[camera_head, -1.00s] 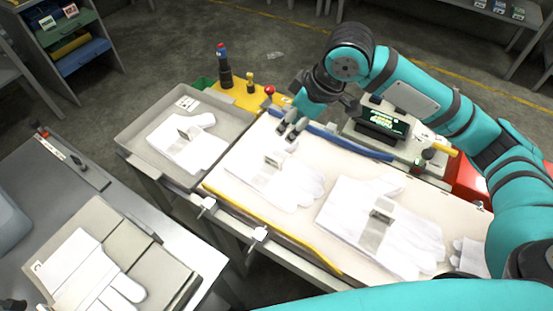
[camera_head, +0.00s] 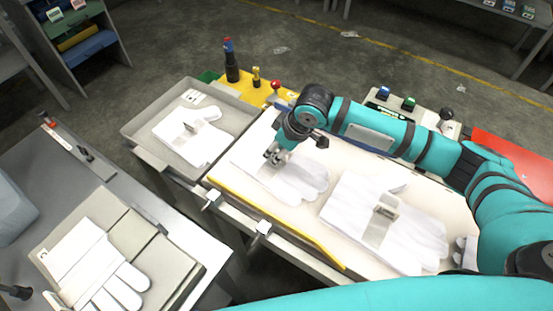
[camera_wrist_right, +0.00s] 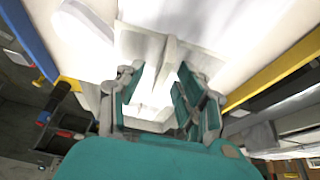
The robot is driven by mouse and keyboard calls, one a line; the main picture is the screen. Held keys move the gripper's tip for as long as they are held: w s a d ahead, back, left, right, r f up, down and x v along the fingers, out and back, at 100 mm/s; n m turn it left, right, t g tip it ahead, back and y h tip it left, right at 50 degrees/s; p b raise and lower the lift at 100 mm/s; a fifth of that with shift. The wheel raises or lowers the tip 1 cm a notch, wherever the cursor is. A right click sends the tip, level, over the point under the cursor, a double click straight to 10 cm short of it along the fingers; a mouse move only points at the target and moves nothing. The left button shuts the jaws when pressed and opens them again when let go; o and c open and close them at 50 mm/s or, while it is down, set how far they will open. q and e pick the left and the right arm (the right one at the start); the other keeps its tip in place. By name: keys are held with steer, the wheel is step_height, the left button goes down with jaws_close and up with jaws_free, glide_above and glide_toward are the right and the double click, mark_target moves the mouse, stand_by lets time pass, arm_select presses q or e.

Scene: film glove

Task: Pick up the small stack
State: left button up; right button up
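The smaller one on the table (camera_head: 300,180) lies left of a larger stack (camera_head: 400,225). My right gripper (camera_head: 276,158) is over the smaller stack's cuff end and hides its tab in the head view. In the right wrist view, the open fingers (camera_wrist_right: 158,95) are on either side of the tab (camera_wrist_right: 168,55), with gaps visible. I cannot tell whether either finger touches it. My left gripper is not in view.
A grey tray (camera_head: 139,128) at left holds another glove stack (camera_head: 190,138). A yellow strip (camera_head: 275,233) runs along the table's front edge. A control box with buttons (camera_head: 430,110) and a red-topped post (camera_head: 275,86) stand behind. Another glove board (camera_head: 125,237) is lower left.

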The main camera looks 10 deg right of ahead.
steer(key=shift+w+a+f, duration=0.15)
steer(key=shift+f, duration=0.3)
jaws_close()
steer(key=shift+r, duration=0.1)
